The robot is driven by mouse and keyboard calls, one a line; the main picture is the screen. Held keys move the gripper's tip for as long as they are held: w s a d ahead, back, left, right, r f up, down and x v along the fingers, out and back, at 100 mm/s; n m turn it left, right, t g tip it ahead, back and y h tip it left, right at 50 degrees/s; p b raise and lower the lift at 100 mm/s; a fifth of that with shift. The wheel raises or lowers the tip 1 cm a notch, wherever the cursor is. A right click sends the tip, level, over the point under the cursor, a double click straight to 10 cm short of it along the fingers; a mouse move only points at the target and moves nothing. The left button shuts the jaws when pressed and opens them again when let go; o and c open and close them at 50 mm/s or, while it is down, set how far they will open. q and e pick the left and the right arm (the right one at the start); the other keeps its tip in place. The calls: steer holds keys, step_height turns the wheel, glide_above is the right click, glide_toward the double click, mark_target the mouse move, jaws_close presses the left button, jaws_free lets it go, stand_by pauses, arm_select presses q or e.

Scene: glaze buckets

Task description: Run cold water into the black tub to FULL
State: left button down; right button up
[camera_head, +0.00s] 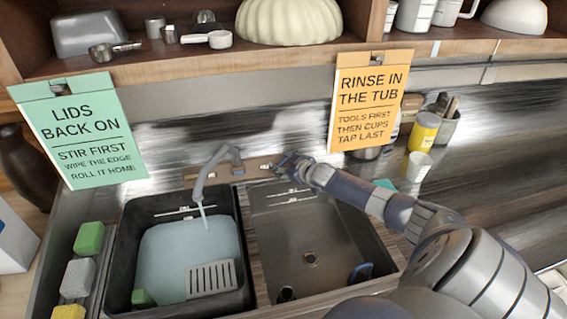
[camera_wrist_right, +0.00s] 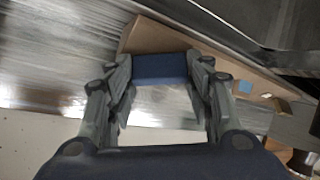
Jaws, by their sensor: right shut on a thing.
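The black tub (camera_head: 125,250) sits in the left side of the sink. Pale blue water (camera_head: 165,255) lies in it, its surface below the white marking (camera_head: 183,211) on the back wall; the wording is too small to read. The grey tap (camera_head: 201,180) arches over the tub and a thin stream (camera_head: 204,216) runs from it. My right gripper (camera_head: 281,163) is at the tap base, right of the spout. In the wrist view, my right gripper (camera_wrist_right: 160,92) is shut on a blue tap handle (camera_wrist_right: 160,68). My left gripper is out of view.
A grey slotted piece (camera_head: 211,278) and a green block (camera_head: 142,297) are in the tub. The right basin (camera_head: 310,225) holds a blue item (camera_head: 360,273) and a dark one. Sponges (camera_head: 78,275) line the left edge. A shelf (camera_head: 180,62) and signs hang above.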

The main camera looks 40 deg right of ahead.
steer(key=shift+n+y+b, duration=0.45)
steer(key=shift+n+y, duration=0.15)
steer(key=shift+n, duration=0.6)
steer(key=shift+r, duration=0.1)
steer(key=o, duration=1.1)
steer(key=shift+c, duration=0.2)
steer(key=shift+s+r, duration=0.15)
steer(key=shift+s, duration=0.6)
steer(key=d+v, duration=0.1)
steer(key=v, duration=0.9)
steer(key=shift+a+r, duration=0.35)
steer(key=shift+a, duration=0.2)
